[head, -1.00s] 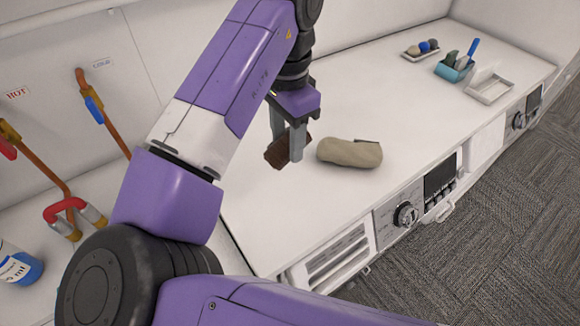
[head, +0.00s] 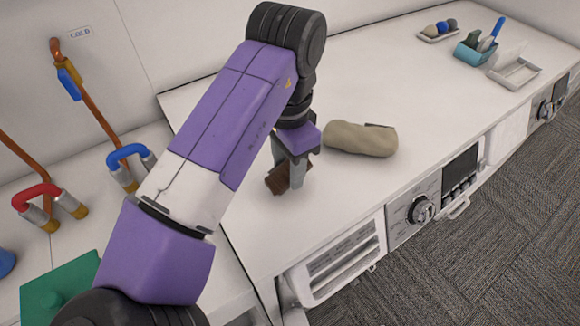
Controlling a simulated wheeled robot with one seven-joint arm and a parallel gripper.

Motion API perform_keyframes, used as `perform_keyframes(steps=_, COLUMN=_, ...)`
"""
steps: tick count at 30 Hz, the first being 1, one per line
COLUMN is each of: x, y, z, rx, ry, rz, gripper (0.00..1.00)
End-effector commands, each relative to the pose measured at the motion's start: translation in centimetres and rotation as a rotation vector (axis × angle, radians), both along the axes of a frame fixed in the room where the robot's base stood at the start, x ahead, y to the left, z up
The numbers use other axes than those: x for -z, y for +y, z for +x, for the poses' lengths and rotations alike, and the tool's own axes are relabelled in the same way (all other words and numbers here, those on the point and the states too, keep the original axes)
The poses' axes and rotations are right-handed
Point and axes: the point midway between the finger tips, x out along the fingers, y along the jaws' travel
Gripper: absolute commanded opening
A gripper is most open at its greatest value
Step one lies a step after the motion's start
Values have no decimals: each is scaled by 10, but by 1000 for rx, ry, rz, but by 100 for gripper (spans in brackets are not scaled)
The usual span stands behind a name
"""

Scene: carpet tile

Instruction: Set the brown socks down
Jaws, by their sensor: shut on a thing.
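The brown socks (head: 276,181) are a small dark brown bundle between the fingers of my gripper (head: 287,178). My gripper points down and is shut on them. They are at or just above the white top of the washing machines (head: 225,115), near its left end; I cannot tell whether they touch it. Part of the bundle is hidden behind a finger. A beige rolled bundle (head: 360,139) lies on the same top, just right of my gripper and apart from it.
At the far right are a tray with coloured balls (head: 438,31), a teal holder (head: 475,53) and a white tray (head: 515,72). Copper pipes with valves (head: 92,110) are on the left. A green object (head: 58,290) is at lower left. The top between is clear.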

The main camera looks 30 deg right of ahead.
Motion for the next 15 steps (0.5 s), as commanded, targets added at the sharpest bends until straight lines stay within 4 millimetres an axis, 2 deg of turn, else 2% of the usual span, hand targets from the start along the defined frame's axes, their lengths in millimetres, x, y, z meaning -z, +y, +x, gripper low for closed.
perform_keyframes(steps=11, x=3, y=0, z=0, rx=0, ry=0, rz=-1, gripper=1)
perform_keyframes(steps=12, x=2, y=0, z=0, rx=0, ry=0, rz=0, gripper=49)
perform_keyframes(steps=15, x=2, y=0, z=0, rx=0, ry=0, rz=0, gripper=65)
